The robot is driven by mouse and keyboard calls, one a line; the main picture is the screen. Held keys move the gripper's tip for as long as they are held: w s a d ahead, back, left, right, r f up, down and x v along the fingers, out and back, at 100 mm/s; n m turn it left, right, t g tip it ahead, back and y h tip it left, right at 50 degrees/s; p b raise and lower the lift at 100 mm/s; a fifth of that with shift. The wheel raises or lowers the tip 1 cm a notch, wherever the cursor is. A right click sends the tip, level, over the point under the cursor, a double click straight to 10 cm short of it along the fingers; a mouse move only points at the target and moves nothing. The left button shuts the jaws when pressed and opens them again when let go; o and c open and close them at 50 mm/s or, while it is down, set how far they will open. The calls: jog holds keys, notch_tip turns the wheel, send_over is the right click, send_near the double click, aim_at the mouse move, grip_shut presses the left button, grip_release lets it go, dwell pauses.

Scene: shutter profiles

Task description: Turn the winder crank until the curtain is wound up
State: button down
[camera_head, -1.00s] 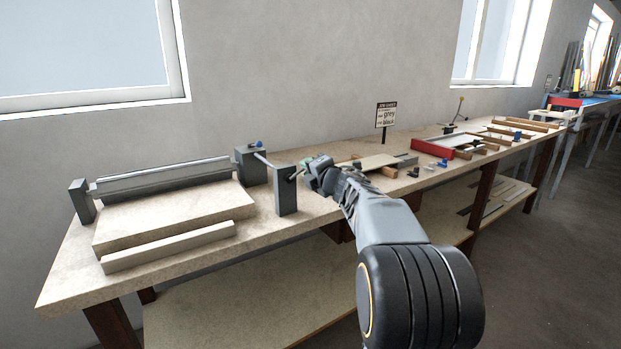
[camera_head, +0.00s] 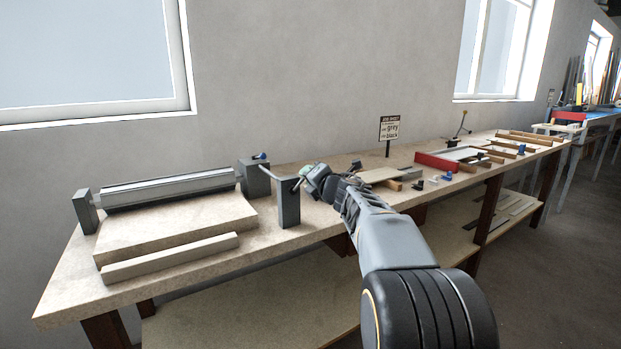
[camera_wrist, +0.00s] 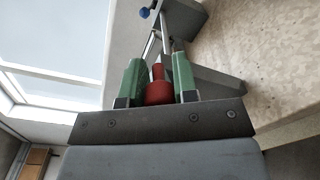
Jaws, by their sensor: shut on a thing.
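The winder is on the workbench at the left in the head view. Its pale roller (camera_head: 165,188) runs between a grey end post (camera_head: 87,212) and a grey block (camera_head: 254,178). A thin shaft reaches from the block to a nearer grey post (camera_head: 289,203), with the crank at its right side. My gripper (camera_head: 308,182) is at this crank. In the wrist view, the green fingers of my gripper (camera_wrist: 157,82) are shut around the red crank knob (camera_wrist: 158,90). The fingers partly hide the knob. How much curtain is wound on the roller is hard to tell.
A pale board (camera_head: 175,225) and a narrow pale bar (camera_head: 170,257) lie in front of the roller. A blue knob (camera_head: 262,156) tops the block. A sign (camera_head: 389,128) stands behind my arm. A red-edged tray (camera_head: 450,158) and small parts lie to the right.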

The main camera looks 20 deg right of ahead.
jog(key=c, duration=0.9)
grip_release()
jog(key=shift+s, duration=0.1)
jog(key=s+d+p, duration=0.1)
jog(key=s, duration=1.2)
jog(key=shift+s+r, duration=0.3)
jog(key=shift+d, duration=0.1)
